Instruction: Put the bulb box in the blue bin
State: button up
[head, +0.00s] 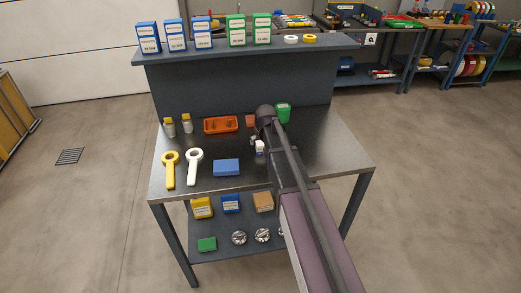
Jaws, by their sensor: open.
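A blue block-like object (226,167), which may be the blue bin, is on the metal table's front half; I cannot tell if its top is open. A small white box (260,147) with a dark blue mark, possibly the bulb box, is to its right, close beside my arm. My gripper (254,139) is small and mostly hidden under my dark wrist, just above and behind the white box. It is open; I cannot tell whether it touches the box.
An orange tray (221,125), a green bin (283,113) and two yellow-capped bottles (187,126) are at the table's back. Labelled boxes line the raised shelf (300,48); more goods fill the lower shelf (220,230).

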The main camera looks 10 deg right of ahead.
aim_at(260, 143)
jog(key=shift+w+b+x, duration=0.25)
jog(key=shift+b+x, duration=1.4)
jog(key=shift+x, duration=0.55)
jog(key=shift+a+r, duration=0.1)
jog(key=shift+r, duration=0.05)
jog(key=c, duration=1.3)
jog(key=shift+r, duration=0.2)
notch_tip(260, 143, up, 3)
jog(key=p, duration=0.3)
jog(key=shift+f, duration=0.1)
jog(key=s+d, duration=0.1)
jog(key=s, duration=0.4)
jog(key=s+d+r+p, duration=0.1)
jog(key=s+d, duration=0.1)
jog(key=s, duration=0.3)
jog(key=s+d+p, duration=0.1)
jog(key=s+d, duration=0.1)
jog(key=s, duration=0.3)
jog(key=shift+s+r, duration=0.15)
jog(key=shift+r, duration=0.25)
